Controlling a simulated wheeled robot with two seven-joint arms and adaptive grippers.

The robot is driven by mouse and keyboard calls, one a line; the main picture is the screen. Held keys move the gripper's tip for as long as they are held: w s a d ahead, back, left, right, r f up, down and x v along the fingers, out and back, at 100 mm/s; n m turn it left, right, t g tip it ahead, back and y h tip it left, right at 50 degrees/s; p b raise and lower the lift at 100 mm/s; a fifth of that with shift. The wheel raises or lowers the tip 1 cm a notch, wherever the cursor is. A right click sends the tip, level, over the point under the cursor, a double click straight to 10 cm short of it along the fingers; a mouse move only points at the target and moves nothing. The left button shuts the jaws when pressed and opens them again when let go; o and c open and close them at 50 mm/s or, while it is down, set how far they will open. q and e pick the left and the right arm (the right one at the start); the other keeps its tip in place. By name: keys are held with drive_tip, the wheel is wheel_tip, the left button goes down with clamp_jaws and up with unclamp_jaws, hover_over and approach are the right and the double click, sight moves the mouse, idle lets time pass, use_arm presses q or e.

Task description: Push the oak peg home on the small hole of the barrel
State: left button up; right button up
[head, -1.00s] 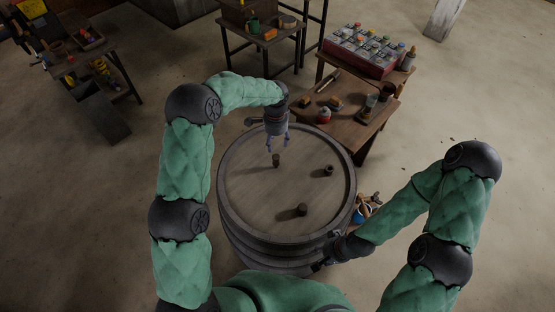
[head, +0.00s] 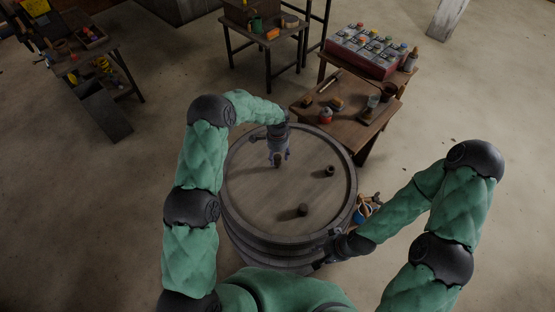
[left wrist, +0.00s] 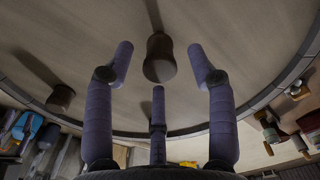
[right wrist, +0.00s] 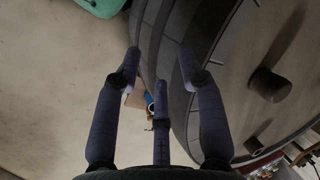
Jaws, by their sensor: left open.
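The barrel (head: 262,203) stands upright with several dark wooden pegs on its round top. One peg (left wrist: 160,60) is just ahead of my left gripper (left wrist: 160,62), between its spread fingers in the left wrist view. In the head view my open left gripper (head: 279,162) hides most of that peg. Another peg (head: 329,170) stands to the right, and a third peg (head: 302,210) nearer the front. I cannot tell which is oak, and no hole shows. My right gripper (head: 324,260) is open and empty beside the barrel's front right side; its fingers (right wrist: 160,65) are spread.
A wooden table (head: 345,117) with small items and a red crate (head: 357,60) stands behind the barrel at right. A blue-rimmed container (head: 363,212) with tools is at the barrel's right. Other workbenches stand further back. The barrel top between the pegs is clear.

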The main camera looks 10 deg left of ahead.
use_arm(q)
drive_tip(key=shift+f, duration=0.9)
drive_tip(key=c, duration=1.1)
clamp_jaws()
drive_tip(key=shift+r, duration=0.1)
